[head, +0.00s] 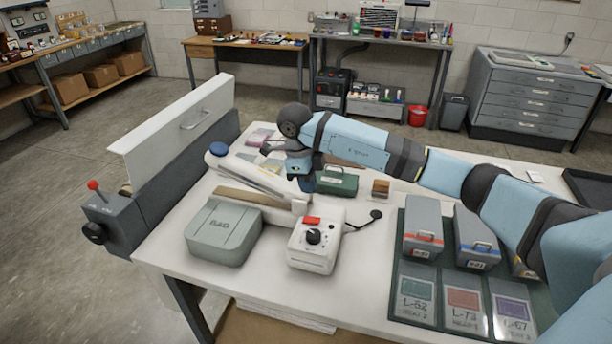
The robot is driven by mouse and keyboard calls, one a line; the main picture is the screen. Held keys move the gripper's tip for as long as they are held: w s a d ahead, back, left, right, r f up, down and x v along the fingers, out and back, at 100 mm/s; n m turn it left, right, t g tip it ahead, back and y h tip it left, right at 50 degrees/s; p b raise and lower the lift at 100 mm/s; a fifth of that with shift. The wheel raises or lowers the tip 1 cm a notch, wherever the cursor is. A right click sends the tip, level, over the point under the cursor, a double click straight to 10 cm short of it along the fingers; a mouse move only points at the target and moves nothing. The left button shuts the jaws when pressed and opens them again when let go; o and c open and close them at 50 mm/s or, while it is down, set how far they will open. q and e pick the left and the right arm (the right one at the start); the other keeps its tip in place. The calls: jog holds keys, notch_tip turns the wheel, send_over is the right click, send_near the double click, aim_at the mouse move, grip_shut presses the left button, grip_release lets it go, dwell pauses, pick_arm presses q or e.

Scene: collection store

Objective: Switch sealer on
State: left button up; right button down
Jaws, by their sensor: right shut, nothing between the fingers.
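The sealer (268,204) is a white bench machine with a long raised-looking arm that ends in a blue knob (218,149). Its white control box (313,262) stands at the front of the table. The box has a red switch (312,220) on top and a black dial (313,236) in front of it. I cannot tell whether the switch is on or off. My right gripper (267,148) is shut and empty. My left gripper is not in view.
A grey-green case (223,232) stands left of the control box. A black cable (361,220) lies to its right. A green box (337,181) sits behind. Grey labelled bins (423,225) and sample cards (415,290) are at right. A grey machine with a red lever (93,186) borders the table's left.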

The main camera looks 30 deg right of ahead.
aim_at(315, 220)
jog(key=f, duration=0.3)
jog(key=f+p, duration=0.1)
jog(key=f, duration=0.2)
jog(key=s+d+f, duration=0.1)
jog(key=f, duration=0.2)
jog(key=shift+s+p, duration=0.1)
jog(key=shift+p, duration=0.25)
